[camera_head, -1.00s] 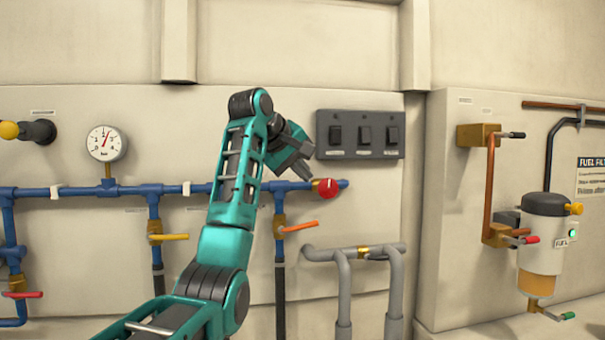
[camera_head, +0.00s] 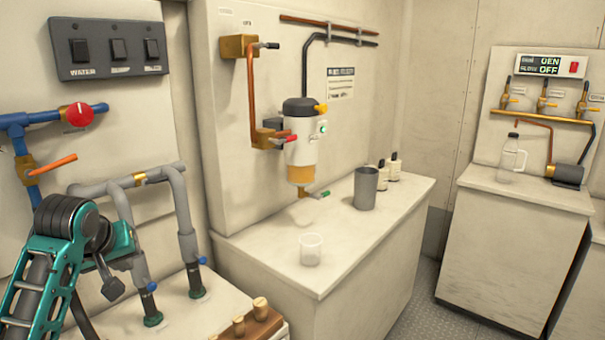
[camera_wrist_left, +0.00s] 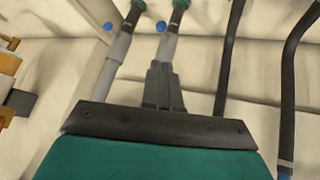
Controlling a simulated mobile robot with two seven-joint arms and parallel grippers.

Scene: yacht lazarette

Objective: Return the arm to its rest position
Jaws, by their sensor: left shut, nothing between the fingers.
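My left arm (camera_head: 45,275) is folded at the lower left of the head view, in front of the wall with blue and grey pipes. My left gripper (camera_head: 112,287) is small and partly hidden there, beside the grey pipes. In the left wrist view its two dark fingers (camera_wrist_left: 160,75) lie together, shut and empty. Grey pipes with blue knobs (camera_wrist_left: 162,27) show beyond the fingers; I cannot tell the gap between them. My right gripper is in neither view.
Grey pipes (camera_head: 122,205) stand close to my left arm. A wooden block with pegs (camera_head: 262,325) is at the bottom. The white counter (camera_head: 270,240) carries a clear cup (camera_head: 311,250) and a grey cylinder (camera_head: 365,188). Grey floor (camera_head: 425,300) shows between the counters.

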